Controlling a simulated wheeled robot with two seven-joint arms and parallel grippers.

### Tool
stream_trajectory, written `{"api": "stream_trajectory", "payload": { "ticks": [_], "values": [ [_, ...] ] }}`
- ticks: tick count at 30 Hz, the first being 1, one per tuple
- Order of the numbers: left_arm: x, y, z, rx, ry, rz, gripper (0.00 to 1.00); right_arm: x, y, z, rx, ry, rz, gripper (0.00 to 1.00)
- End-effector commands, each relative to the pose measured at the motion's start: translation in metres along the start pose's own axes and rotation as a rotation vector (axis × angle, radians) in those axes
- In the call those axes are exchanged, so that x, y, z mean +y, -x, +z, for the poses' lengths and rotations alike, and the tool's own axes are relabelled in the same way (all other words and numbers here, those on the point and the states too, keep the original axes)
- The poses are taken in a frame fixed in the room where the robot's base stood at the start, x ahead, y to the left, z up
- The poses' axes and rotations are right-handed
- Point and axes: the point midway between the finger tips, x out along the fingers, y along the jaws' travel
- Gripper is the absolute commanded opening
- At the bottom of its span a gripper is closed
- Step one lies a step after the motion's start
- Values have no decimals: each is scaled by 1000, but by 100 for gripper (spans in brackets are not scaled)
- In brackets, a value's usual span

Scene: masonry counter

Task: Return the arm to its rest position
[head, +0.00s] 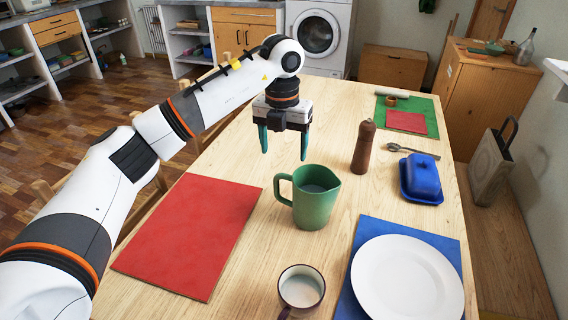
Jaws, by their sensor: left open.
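My left arm comes in from the left and reaches over the wooden table (262,258). My left gripper (284,155) points down above the table, behind the green jug and apart from it. Its two teal fingers are spread and nothing is between them. My right gripper is not in view.
A green jug (315,205) with pale liquid and a mug (300,290) stand near the gripper. A red mat (190,232) lies left. Right are a pepper mill (363,148), blue butter dish (421,178), spoon (410,150) and white plate (407,280) on a blue mat (372,232).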

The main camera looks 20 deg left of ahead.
Motion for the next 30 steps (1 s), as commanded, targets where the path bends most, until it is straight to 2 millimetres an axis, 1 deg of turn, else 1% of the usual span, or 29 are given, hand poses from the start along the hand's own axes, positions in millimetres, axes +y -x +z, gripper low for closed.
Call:
{"api": "stream_trajectory", "payload": {
  "ticks": [1, 6, 20, 23, 24, 25, 27, 30],
  "values": [
    [0, 6, 0, 1, 0, 0, 73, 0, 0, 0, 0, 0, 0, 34],
    [0, 15, 0, -1, 0, 1, 73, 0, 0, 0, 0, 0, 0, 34],
    [0, 18, 0, -1, 0, 1, 73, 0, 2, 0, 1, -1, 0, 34],
    [1, 32, 0, 0, 0, 1, 73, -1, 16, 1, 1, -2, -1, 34],
    [1, 42, 0, 0, 0, 1, 73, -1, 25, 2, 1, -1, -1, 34],
    [1, 45, 0, 0, 0, 1, 73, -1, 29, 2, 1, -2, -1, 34],
    [1, 59, 0, 0, 0, 1, 73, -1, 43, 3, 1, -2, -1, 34],
    [1, 75, 0, -1, 0, 0, 73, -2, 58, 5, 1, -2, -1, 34]
  ]
}}
